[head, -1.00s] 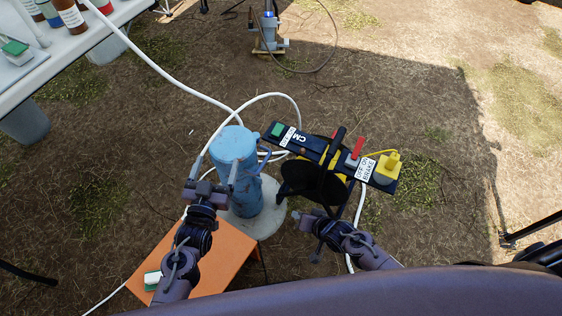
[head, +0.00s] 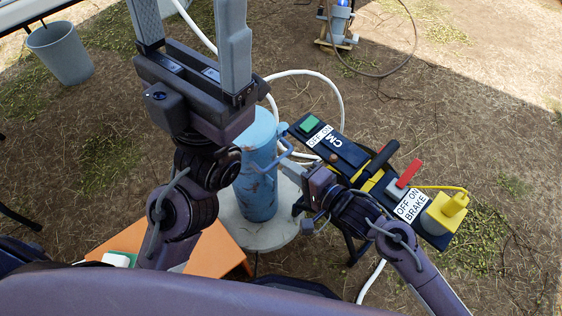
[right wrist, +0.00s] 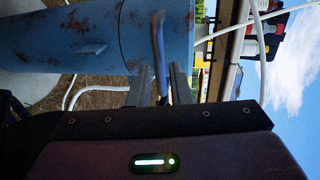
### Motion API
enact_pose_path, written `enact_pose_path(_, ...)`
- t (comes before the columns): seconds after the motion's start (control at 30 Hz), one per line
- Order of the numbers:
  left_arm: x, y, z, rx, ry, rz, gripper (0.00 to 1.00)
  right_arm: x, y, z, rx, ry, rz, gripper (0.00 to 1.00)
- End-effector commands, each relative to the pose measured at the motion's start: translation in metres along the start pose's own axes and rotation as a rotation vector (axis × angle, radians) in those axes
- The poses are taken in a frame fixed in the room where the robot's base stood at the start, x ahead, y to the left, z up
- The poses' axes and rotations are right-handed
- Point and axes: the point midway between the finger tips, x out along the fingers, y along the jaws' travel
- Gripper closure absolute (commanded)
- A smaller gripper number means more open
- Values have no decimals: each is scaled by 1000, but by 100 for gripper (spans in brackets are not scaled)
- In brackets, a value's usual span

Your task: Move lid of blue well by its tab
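The blue well (head: 257,190) is an upright, rust-marked pipe on a round pale base, with its lid (head: 264,128) on top. My left gripper hides part of its left side. The lid's blue tab (head: 283,152) sticks out on the right. In the right wrist view, the well (right wrist: 70,35) lies sideways with a seam beside the lid (right wrist: 175,30). My right gripper (head: 284,168) is at the tab; in its wrist view its fingers (right wrist: 160,88) stand close together around the tab (right wrist: 157,40). My left gripper (head: 190,20) is raised, open and empty.
A black control panel (head: 350,155) with switches and a yellow plug (head: 453,203) stands right of the well, close to my right arm. A white hose (head: 325,82) loops behind the well. An orange table (head: 218,252) is at the front left; a grey bucket (head: 62,55) is farther back.

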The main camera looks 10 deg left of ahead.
Motion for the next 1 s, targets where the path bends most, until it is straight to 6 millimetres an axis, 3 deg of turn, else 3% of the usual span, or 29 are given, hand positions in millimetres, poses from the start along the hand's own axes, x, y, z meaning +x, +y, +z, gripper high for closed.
enact_pose_path(0.1, -8, 1, 0, 2, 11, 6, 22, 22, 3, -1, -1, 0, -3, 82)
enact_pose_path(0.33, -12, 2, 0, 5, 25, 13, 22, 46, 2, -1, -2, 1, 0, 82)
enact_pose_path(0.63, -10, 2, 0, 5, 28, 14, 22, 49, 1, -1, -1, 2, 2, 82)
enact_pose_path(0.8, -10, 2, 0, 5, 28, 14, 22, 48, 1, -1, -1, 2, 1, 100)
enact_pose_path(1.0, -10, 2, 0, 5, 28, 14, 22, 48, 1, -1, -1, 2, 2, 100)
